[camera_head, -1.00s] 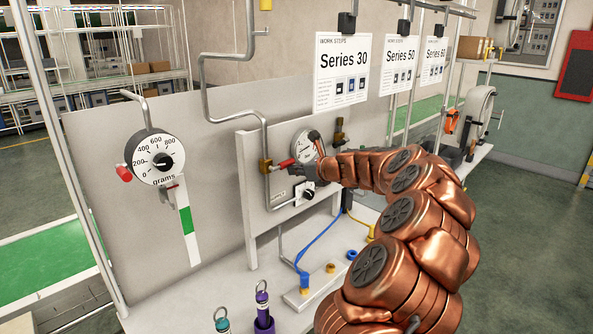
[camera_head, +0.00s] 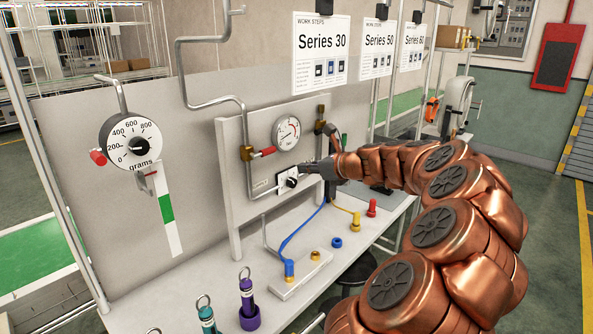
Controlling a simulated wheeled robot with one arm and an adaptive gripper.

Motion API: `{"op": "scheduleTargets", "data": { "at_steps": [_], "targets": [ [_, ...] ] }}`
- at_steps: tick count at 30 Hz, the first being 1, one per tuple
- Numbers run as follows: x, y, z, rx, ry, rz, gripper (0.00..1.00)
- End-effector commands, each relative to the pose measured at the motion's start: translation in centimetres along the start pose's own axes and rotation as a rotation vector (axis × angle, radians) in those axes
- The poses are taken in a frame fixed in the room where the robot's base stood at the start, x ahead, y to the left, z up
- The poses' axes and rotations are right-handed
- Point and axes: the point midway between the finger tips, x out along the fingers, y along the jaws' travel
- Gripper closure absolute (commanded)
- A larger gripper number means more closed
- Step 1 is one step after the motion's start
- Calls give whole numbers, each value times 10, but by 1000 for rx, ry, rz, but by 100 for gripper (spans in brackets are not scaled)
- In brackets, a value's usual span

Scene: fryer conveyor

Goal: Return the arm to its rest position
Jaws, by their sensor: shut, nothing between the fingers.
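My copper-coloured arm reaches in from the lower right, bent, across the bench front. My gripper (camera_head: 308,170) is at its far end, small and dark, close in front of the grey panel (camera_head: 236,200). It is shut and empty. Its tips are just right of the dark knob (camera_head: 291,182) on a white plate. I cannot tell whether they touch it. The round pressure gauge (camera_head: 286,133) is above the knob and fully visible.
A grams dial (camera_head: 131,142) hangs at left. Blue (camera_head: 289,268) and yellow (camera_head: 356,218) plugs with cables, a red plug (camera_head: 372,207), and purple (camera_head: 248,300) and teal (camera_head: 207,318) plugs stand on the bench. Series signs (camera_head: 320,52) hang above. Open floor lies to the right.

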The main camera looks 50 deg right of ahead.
Motion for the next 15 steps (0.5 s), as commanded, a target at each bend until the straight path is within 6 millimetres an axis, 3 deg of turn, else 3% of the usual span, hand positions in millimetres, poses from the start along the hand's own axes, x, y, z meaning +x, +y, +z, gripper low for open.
{"op": "scheduleTargets", "data": {
  "at_steps": [11,15],
  "targets": [
    [-2,4,1,-10,3,8,100],
    [10,39,9,-108,23,72,100]
  ]
}}
